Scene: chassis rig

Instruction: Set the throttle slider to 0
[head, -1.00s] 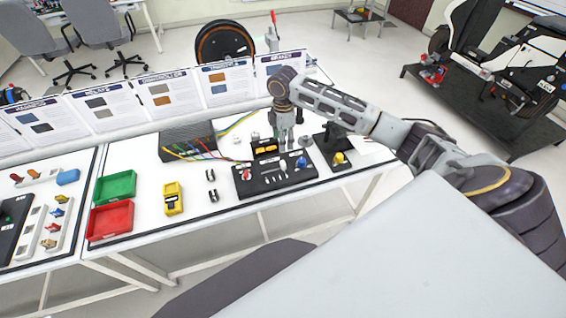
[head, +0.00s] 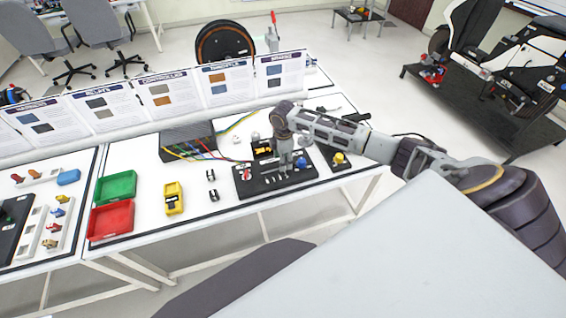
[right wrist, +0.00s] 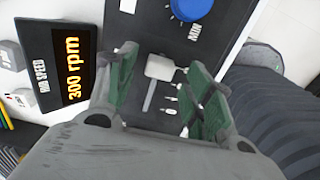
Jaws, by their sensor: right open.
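The throttle slider appears to be the pale block-shaped handle (right wrist: 160,67) over a light slot in the black panel (right wrist: 150,20), in the right wrist view. My right gripper (right wrist: 163,62) is open, with green-padded fingers on either side of the handle; I cannot tell whether they touch it. In the head view my right gripper (head: 284,170) is low over the black panel (head: 250,188) and hides the slider. The speed display (right wrist: 72,68) reads 300 rpm. My left gripper is not in view.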

